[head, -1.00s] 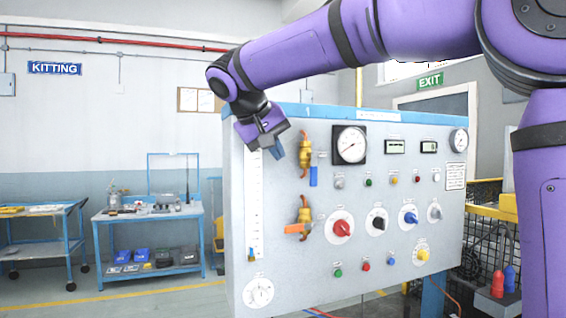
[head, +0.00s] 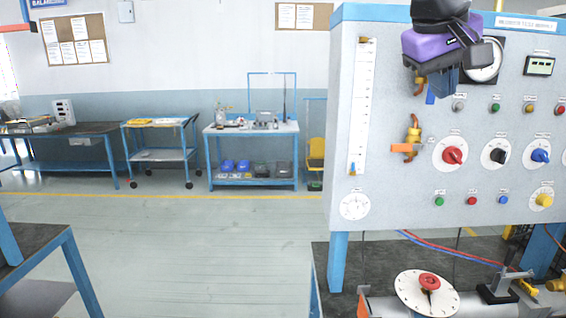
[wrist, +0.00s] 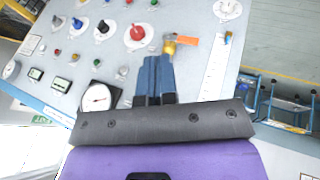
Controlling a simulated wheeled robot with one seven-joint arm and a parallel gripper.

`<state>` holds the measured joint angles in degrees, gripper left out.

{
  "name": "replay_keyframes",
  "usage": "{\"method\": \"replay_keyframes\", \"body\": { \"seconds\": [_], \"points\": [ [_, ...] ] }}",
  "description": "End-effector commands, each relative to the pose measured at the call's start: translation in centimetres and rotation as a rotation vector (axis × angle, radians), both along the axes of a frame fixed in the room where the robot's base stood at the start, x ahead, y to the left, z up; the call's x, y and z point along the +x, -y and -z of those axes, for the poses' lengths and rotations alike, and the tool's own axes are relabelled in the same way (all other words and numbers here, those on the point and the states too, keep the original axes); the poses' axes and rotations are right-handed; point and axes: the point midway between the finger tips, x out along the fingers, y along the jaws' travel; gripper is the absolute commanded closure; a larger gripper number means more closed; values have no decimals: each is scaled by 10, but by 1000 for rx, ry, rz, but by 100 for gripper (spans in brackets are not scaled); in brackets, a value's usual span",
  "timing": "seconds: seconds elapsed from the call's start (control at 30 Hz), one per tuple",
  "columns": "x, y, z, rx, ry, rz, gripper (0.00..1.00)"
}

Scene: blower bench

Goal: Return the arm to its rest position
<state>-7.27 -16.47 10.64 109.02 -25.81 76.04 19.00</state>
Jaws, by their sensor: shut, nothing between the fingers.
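My gripper (head: 446,80) is in front of the upper part of the grey control panel (head: 400,210) in the head view. Its purple body and dark mount hide part of a gauge (head: 487,62) and much of the upper brass valve. In the wrist view my gripper (wrist: 154,62) has its two blue-grey fingers together, with nothing between them. The panel (wrist: 60,45) appears turned over in that view, with its knobs and the gauge (wrist: 97,98) beyond the fingers. I cannot tell the exact gap between fingers and panel.
The lower brass valve with an orange handle (head: 405,148) sticks out from the panel. Below are a dial with a red knob (head: 428,292) and a dark bench top (head: 335,258). A blue workbench (head: 252,128) and a cart (head: 160,155) stand farther back. The floor (head: 200,250) at left is clear.

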Motion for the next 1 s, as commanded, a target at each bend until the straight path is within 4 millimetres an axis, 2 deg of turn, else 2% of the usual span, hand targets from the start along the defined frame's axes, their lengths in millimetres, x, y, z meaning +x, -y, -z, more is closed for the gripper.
{"method": "replay_keyframes", "body": {
  "seconds": [0.03,0.3,0.5,0.7,1.0],
  "points": [
    [-18,10,12,30,-2,-4,100],
    [-97,41,85,226,28,-41,100],
    [-142,50,135,353,82,-49,100],
    [-160,52,159,410,115,-48,100],
    [-161,52,162,415,120,-49,100]
  ]
}}
